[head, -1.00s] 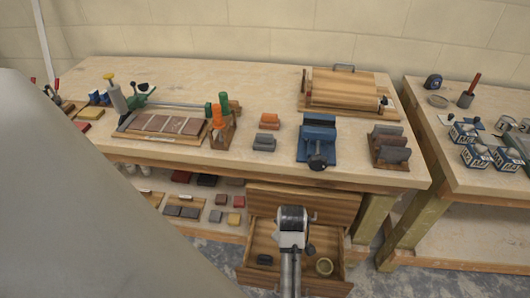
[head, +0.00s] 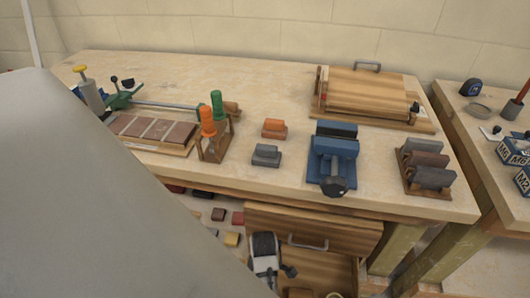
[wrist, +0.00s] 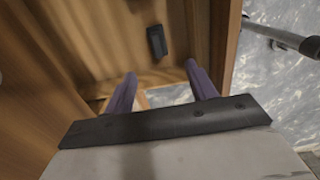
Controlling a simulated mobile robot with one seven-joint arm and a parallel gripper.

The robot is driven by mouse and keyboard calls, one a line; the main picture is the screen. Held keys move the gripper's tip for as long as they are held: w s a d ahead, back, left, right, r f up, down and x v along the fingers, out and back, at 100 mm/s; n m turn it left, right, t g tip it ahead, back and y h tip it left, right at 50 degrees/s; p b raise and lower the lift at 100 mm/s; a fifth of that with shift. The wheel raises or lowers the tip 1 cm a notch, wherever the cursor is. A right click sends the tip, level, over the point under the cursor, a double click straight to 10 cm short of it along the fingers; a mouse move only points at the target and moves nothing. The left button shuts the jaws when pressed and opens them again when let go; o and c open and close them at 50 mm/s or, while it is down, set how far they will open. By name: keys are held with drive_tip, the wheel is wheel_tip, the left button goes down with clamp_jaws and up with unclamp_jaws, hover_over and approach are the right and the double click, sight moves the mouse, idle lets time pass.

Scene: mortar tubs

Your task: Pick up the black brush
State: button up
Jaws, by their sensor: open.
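A small black block-shaped object, which looks like the black brush (wrist: 157,42), lies on the wooden floor of an open drawer (wrist: 224,50) in the wrist view. My gripper (wrist: 159,71) is open with its two purple fingers apart and nothing between them. The brush lies ahead of the fingertips, roughly in line with the gap, and does not touch them. In the head view the open drawer (head: 320,268) is at the bottom, under the bench. My arm's end covers part of it, and the brush and fingers cannot be made out there.
A closed drawer front (head: 345,228) with a metal handle sits just above. The workbench (head: 270,95) holds a blue tool (head: 333,155), an orange block (head: 274,128), a grey block (head: 266,155) and a wooden board (head: 370,97). In the wrist view, drawer walls stand close on either side.

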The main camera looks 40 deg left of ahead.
wheel_tip(320, 180, down, 8)
drive_tip(key=shift+f, duration=0.15)
drive_tip(key=shift+w+a+f+b, duration=0.1)
drive_tip(key=shift+f+b, duration=0.05)
drive_tip(key=shift+f, duration=1.35)
drive_tip(key=shift+w+f+b, duration=0.1)
drive_tip(key=shift+f+b, duration=0.05)
drive_tip(key=shift+f, duration=1.3)
drive_tip(key=shift+c, duration=0.3)
drive_tip(key=c, duration=1)
wheel_tip(320, 180, up, 20)
drive_tip(key=shift+r+p, duration=0.1)
drive_tip(key=shift+p, duration=0.6)
